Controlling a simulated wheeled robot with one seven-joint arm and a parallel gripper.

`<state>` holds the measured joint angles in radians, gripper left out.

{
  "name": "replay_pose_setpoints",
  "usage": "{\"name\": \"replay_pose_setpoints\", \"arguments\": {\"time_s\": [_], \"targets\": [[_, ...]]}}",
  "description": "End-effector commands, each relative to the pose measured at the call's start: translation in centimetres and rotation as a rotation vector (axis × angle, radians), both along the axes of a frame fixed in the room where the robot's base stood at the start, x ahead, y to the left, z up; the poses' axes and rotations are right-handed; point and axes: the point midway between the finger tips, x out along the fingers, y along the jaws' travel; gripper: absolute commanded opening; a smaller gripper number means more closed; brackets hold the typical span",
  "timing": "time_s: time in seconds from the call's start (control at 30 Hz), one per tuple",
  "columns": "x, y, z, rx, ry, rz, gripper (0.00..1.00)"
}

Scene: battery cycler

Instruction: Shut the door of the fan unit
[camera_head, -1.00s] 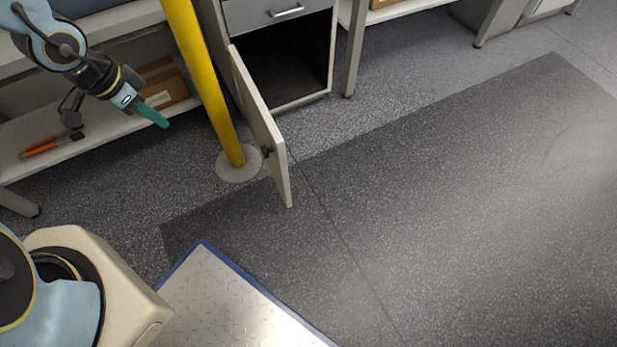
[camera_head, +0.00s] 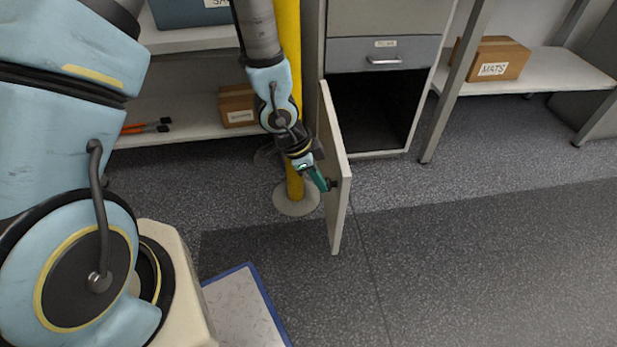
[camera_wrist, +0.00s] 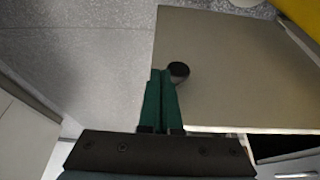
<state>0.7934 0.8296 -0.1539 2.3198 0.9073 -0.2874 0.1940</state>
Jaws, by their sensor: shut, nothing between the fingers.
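The light grey door (camera_head: 340,205) of the cabinet stands wide open, swung out toward me from the left side of a dark, empty-looking compartment (camera_head: 370,110). My gripper (camera_head: 324,184) is shut and empty, its green fingers at the left, outer face of the door, near the small dark knob (camera_head: 333,184). In the wrist view the door (camera_wrist: 235,75) fills the right half. The fingers (camera_wrist: 160,75) lie together just left of the round black knob (camera_wrist: 179,71). I cannot tell whether they touch the knob or door.
A yellow post (camera_head: 289,70) with a round floor plate (camera_head: 296,203) stands just left of the door, behind my arm. A drawer (camera_head: 383,52) is above the compartment. Shelves with boxes stand at both sides. The floor (camera_head: 480,240) right of the door is clear.

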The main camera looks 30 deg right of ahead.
Motion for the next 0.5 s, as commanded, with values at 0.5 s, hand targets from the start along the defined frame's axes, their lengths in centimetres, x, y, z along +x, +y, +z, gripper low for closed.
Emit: {"name": "replay_pose_setpoints", "arguments": {"time_s": [0.5], "targets": [[-1.0,-2.2,0.2,0.002,0.000,0.002,0.00]]}}
